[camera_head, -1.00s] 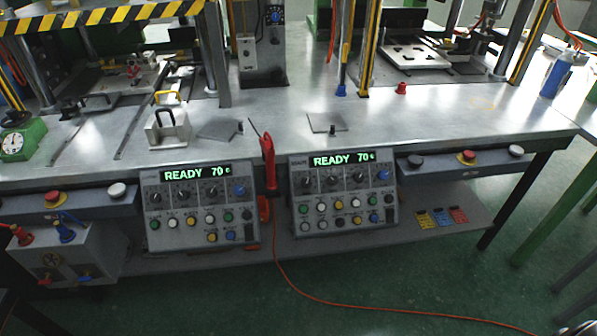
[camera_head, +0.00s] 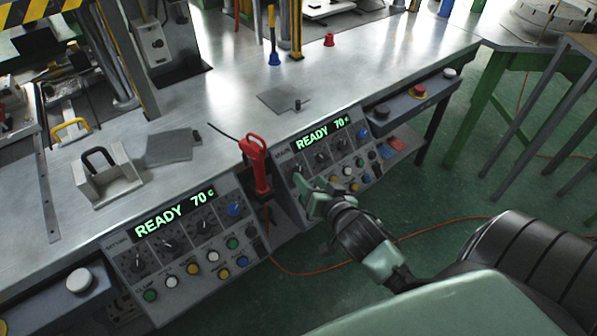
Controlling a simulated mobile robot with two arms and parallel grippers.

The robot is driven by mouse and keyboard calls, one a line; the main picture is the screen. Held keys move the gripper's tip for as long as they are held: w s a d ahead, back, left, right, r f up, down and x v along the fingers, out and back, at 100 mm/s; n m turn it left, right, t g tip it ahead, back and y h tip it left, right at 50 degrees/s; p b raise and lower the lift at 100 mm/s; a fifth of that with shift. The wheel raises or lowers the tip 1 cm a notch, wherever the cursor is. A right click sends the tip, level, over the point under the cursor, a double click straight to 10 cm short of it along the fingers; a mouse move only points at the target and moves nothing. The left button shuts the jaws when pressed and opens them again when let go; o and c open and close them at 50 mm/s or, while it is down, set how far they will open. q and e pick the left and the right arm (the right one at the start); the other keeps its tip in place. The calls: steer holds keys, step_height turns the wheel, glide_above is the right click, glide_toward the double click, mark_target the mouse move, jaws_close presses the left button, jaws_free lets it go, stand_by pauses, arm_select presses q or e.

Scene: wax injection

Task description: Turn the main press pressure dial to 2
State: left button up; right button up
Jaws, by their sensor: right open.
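Two control panels with dials are on the front of the metal bench, both reading "READY 70 c". The right panel (camera_head: 327,157) has a row of black dials (camera_head: 321,158) and a blue knob (camera_head: 362,133) under its display. The left panel (camera_head: 185,247) has a like row of dials (camera_head: 167,244) and a blue knob (camera_head: 233,208). The small labels and dial settings are too small to read. My right gripper (camera_head: 308,192) is open in front of the right panel's lower left part and hides some of its controls; I cannot tell whether it touches. My left gripper is not in view.
A red hand tool (camera_head: 256,165) stands between the panels, with an orange cable (camera_head: 300,273) running along the floor. A box with a black handle (camera_head: 105,183) and flat grey plates lie on the bench (camera_head: 225,110). A red button (camera_head: 418,91) is right of the right panel.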

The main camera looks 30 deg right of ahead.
mark_target(300, 171)
steer(key=x, duration=0.4)
steer(key=shift+w, duration=0.15)
steer(key=shift+w+f, duration=0.15)
steer(key=shift+w, duration=0.15)
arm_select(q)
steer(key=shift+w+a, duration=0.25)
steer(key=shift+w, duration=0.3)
arm_select(e)
steer(key=shift+w, duration=0.15)
jaws_close()
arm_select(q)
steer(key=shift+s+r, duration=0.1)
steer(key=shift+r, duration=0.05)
